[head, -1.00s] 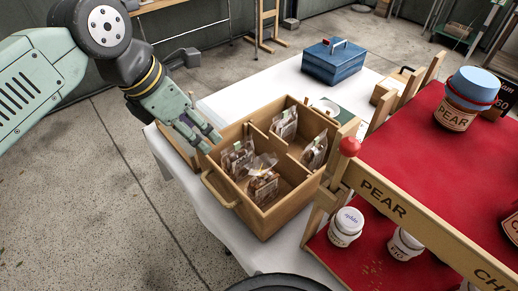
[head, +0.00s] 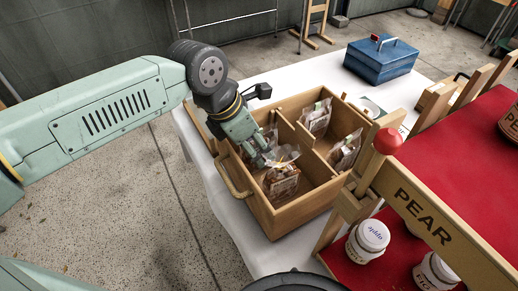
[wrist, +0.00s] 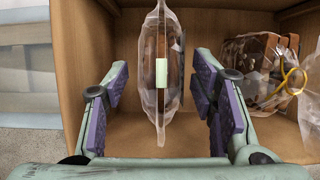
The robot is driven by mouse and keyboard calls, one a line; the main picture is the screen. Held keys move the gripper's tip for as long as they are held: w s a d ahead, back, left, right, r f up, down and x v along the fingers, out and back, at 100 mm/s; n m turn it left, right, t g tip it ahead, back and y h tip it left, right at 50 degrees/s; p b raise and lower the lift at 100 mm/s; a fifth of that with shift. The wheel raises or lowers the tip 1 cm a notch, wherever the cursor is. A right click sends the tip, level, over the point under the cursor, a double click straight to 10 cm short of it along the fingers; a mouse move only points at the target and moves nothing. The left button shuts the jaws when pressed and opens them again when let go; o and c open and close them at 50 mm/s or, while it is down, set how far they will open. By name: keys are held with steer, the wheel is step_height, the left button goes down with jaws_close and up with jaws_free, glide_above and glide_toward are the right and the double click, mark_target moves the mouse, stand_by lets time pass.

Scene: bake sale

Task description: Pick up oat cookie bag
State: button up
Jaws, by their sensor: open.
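A clear cookie bag (wrist: 160,75) with a pale green label stands upright in the wooden box, between my gripper's spread fingers. My open gripper (wrist: 160,98) has a purple-padded finger on each side, with a gap to the bag. In the head view my gripper (head: 262,158) reaches down into the box's left part and mostly hides this bag. A second bag (wrist: 255,68) with brown contents and a yellow tie is to the right in the wrist view; it also shows in the head view (head: 282,181). I cannot read which bag is oat.
The divided wooden box (head: 300,222) holds more bags, one at the back (head: 317,117) and one at right (head: 345,152). A blue box (head: 381,62) stands behind. The red-covered stand (head: 445,165) with jars and a red knob (head: 388,141) rises close at right.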

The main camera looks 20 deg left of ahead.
steer(key=shift+x, duration=1.4)
steer(key=shift+c, duration=0.4)
steer(key=shift+r, duration=0.1)
steer(key=c, duration=0.8)
